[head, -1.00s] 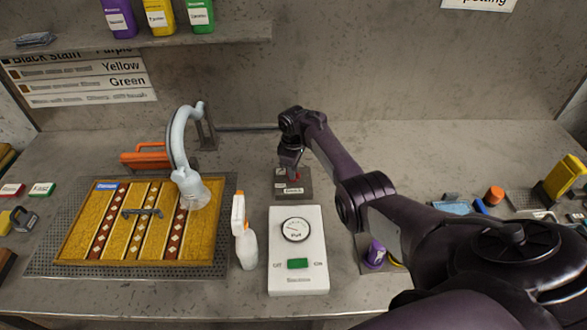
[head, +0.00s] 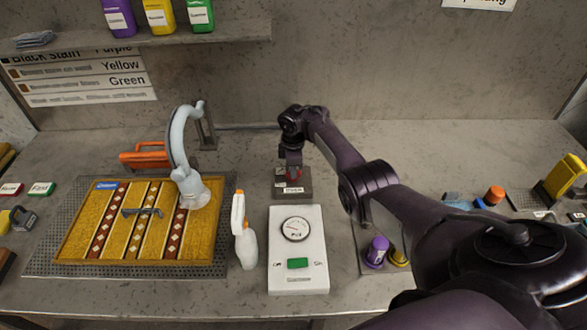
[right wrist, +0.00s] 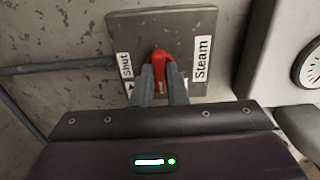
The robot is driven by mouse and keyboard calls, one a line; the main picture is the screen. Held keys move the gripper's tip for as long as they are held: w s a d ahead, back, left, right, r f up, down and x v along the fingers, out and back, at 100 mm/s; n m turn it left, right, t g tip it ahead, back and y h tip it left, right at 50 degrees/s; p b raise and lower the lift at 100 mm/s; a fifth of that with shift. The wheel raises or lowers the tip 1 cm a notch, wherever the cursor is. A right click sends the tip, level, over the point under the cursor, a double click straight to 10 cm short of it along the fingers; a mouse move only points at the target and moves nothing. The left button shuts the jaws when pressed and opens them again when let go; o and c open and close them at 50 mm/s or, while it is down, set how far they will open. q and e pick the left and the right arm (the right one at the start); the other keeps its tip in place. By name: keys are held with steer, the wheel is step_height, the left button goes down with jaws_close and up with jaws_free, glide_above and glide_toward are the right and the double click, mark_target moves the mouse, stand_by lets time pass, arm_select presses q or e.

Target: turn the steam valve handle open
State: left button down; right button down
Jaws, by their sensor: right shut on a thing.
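The steam valve is a grey-brown plate (head: 304,191) on the worktop behind the white gauge box. Its red handle (head: 294,174) shows only in small part in the head view. In the right wrist view the plate (right wrist: 190,22) carries a "Shut" label (right wrist: 126,68) on the left and a "Steam" label (right wrist: 203,60) on the right. The red handle (right wrist: 160,58) stands between them. My right gripper (head: 293,170) reaches down over the plate; its two fingers (right wrist: 162,82) are shut on the handle. My left gripper is not in view.
The white gauge box (head: 284,250) with a green switch stands just in front of the valve. A spray bottle (head: 244,240) stands left of it, beside the patterned rug (head: 78,225). A purple bottle (head: 377,250) is at right, near my arm.

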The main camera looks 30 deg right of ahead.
steer(key=c, duration=1.4)
jaws_free()
steer(key=shift+c, duration=0.2)
step_height(320, 180, up, 8)
steer(key=shift+f+p, duration=0.15)
steer(key=shift+p, duration=0.3)
